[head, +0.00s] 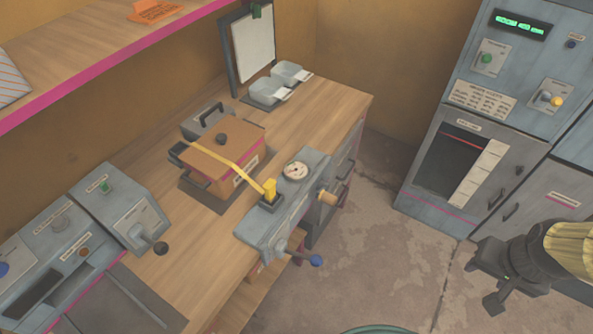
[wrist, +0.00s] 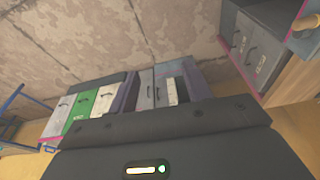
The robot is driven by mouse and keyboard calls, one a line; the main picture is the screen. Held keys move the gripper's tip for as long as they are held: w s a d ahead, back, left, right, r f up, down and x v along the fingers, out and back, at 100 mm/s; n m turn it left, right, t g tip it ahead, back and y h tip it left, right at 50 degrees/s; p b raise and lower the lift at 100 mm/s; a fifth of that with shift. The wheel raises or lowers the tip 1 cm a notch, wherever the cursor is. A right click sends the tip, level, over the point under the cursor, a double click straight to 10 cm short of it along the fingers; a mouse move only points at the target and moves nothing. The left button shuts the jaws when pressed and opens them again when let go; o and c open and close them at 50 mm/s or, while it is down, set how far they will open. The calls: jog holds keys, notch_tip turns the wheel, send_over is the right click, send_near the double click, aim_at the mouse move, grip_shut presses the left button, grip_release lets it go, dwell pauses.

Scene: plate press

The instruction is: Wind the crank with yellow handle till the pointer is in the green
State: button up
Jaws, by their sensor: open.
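A grey press unit with a round dial gauge (head: 297,170) stands at the bench's front edge in the head view. The dial is too small to read its pointer or any green band. A tan-yellow crank handle (head: 327,198) sticks out of the unit's right side. A second crank with a blue knob (head: 316,260) is at its lower front. A yellow knob (head: 556,101) sits on a small lever on the right cabinet. My gripper (head: 484,284) is open and empty at lower right, well apart from the cranks. Its dark body fills the bottom of the wrist view.
Grey control boxes (head: 125,208) stand on the left of the bench (head: 340,105). A tall grey cabinet (head: 465,165) stands at right. Bare floor (head: 385,225) lies between bench and cabinet.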

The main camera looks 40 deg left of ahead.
aim_at(325, 196)
dwell(0.3)
jog(key=w+a+f+n+t+y+b, duration=0.4)
jog(key=w+a+f+n+b, duration=0.5)
jog(key=w+f+n, duration=0.35)
jog(key=s+a+f+n+g+y+b, duration=0.2)
jog(key=a+n+y, duration=0.3)
jog(key=a, duration=0.3)
jog(key=s+a+f+n+g+y+b, duration=0.1)
jog(key=s+a+f+n+y+b, duration=0.1)
jog(key=s+a+n+y+b, duration=0.1)
jog(key=a+n+y+b, duration=0.1)
jog(key=a+n+y, duration=0.1)
jog(key=a+n, duration=0.1)
jog(key=shift+a+f+g, duration=0.2)
jog(key=shift+a+g, duration=0.2)
jog(key=shift+a, duration=0.5)
jog(key=shift+a+n, duration=0.1)
jog(key=shift+n, duration=0.15)
jog(key=x, duration=1.7)
jog(key=shift+a, duration=0.15)
jog(key=shift+c, duration=0.4)
